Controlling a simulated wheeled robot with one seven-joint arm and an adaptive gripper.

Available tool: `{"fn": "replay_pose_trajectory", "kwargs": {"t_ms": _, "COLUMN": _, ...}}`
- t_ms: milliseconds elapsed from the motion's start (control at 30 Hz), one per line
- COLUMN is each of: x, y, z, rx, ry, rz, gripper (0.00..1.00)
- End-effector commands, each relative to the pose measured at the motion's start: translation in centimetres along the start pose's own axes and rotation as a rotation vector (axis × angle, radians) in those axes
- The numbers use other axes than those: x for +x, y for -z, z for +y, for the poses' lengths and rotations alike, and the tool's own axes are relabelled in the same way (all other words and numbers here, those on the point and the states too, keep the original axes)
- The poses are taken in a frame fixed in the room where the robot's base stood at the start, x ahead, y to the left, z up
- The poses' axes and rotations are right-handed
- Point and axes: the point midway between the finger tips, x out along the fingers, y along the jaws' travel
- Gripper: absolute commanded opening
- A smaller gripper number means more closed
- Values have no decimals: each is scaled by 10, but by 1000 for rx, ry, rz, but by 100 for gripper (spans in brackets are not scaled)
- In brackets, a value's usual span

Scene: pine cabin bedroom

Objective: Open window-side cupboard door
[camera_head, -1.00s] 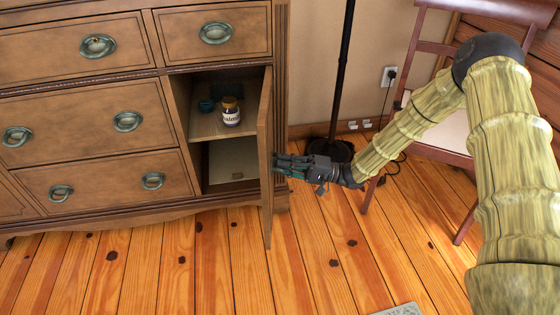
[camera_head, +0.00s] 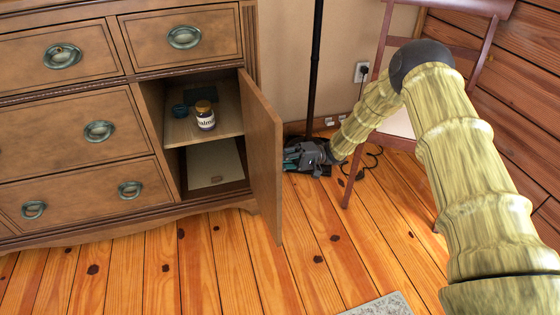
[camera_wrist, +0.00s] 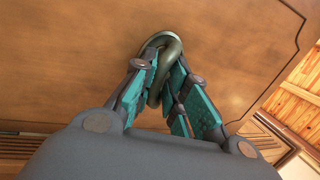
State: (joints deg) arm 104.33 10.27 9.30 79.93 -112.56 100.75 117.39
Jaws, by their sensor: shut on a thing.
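The cupboard door (camera_head: 262,150) at the right end of the wooden dresser stands open, swung out toward me. Its outer face fills the wrist view (camera_wrist: 75,60). My gripper (camera_head: 292,158) is at the door's outer side, partly hidden behind the door's edge in the head view. In the wrist view my gripper (camera_wrist: 166,95) is shut on the ring-shaped metal handle (camera_wrist: 172,55), with the teal finger pads on either side of it.
Inside the cupboard are a labelled jar (camera_head: 205,118) and a dark teal cup (camera_head: 180,110) on the shelf. A black lamp pole (camera_head: 316,70), a chair (camera_head: 385,100) and a cable stand right of the door. A grey rug (camera_head: 385,306) lies in front; the wooden floor is otherwise clear.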

Motion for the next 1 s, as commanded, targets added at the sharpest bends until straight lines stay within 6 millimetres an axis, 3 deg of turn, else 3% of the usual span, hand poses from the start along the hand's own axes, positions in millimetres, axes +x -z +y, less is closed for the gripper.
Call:
{"fn": "replay_pose_trajectory", "kwargs": {"t_ms": 33, "x": 0, "y": -2, "z": 7, "rx": 6, "ry": -7, "rz": -3, "gripper": 0}}
{"fn": "replay_pose_trajectory", "kwargs": {"t_ms": 433, "x": 0, "y": -2, "z": 7, "rx": 7, "ry": -6, "rz": -6, "gripper": 0}}
{"fn": "replay_pose_trajectory", "kwargs": {"t_ms": 467, "x": 0, "y": -2, "z": 7, "rx": 7, "ry": -6, "rz": -6, "gripper": 20}}
{"fn": "replay_pose_trajectory", "kwargs": {"t_ms": 533, "x": 0, "y": -2, "z": 6, "rx": 7, "ry": -6, "rz": -6, "gripper": 33}}
{"fn": "replay_pose_trajectory", "kwargs": {"t_ms": 833, "x": 0, "y": 0, "z": 2, "rx": 3, "ry": -2, "rz": -6, "gripper": 34}}
{"fn": "replay_pose_trajectory", "kwargs": {"t_ms": 1000, "x": -11, "y": 0, "z": 2, "rx": 2, "ry": -2, "rz": -5, "gripper": 34}}
